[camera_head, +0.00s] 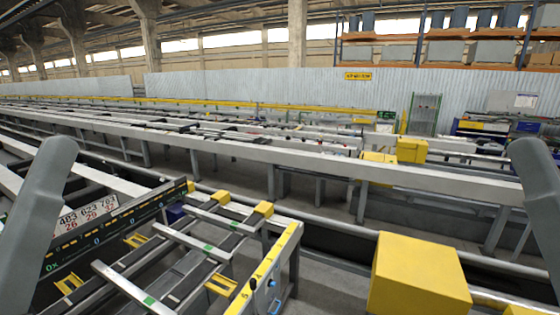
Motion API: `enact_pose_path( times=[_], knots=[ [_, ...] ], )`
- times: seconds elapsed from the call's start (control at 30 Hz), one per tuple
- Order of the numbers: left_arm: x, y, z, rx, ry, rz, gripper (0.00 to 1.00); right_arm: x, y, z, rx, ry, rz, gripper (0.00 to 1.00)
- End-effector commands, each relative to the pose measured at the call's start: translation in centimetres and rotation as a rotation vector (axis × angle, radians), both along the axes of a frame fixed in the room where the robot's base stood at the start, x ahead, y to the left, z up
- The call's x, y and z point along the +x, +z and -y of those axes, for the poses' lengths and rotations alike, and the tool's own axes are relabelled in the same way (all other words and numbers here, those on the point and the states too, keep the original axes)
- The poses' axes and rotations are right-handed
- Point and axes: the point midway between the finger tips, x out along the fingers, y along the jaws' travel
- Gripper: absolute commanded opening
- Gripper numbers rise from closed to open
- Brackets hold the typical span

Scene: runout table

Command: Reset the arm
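A grey link of my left arm (42,220) stands up at the left edge, its rounded end at the top, and runs out of the picture at the bottom. A matching grey link of my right arm (540,200) stands at the right edge. No arm link touches anything that I can see.
A runout table with metal rails (185,240) and a yellow scale bar (264,272) lies front left. A dark display board (110,232) stands beside it. A yellow box (415,275) is front right. A long grey beam (300,158) crosses behind. Shelving (440,38) stands far back.

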Motion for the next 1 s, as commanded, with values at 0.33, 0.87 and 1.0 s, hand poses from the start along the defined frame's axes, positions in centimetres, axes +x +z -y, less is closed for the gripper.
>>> enact_pose_path(
  times=[0.33,0.87,1.0],
  knots=[
    [0.0,17.3,0.0,0.000,-0.001,-0.001,0.82,0.0,17.3,0.0,0.000,0.000,0.000,0.50],
    [0.0,18.6,0.0,-0.001,-0.002,0.000,0.82,0.0,18.6,0.0,0.000,0.000,-0.001,0.50],
    [0.0,18.6,0.0,-0.001,-0.002,0.000,0.82,0.0,18.6,0.0,0.000,0.000,-0.001,0.50]
  ],
)
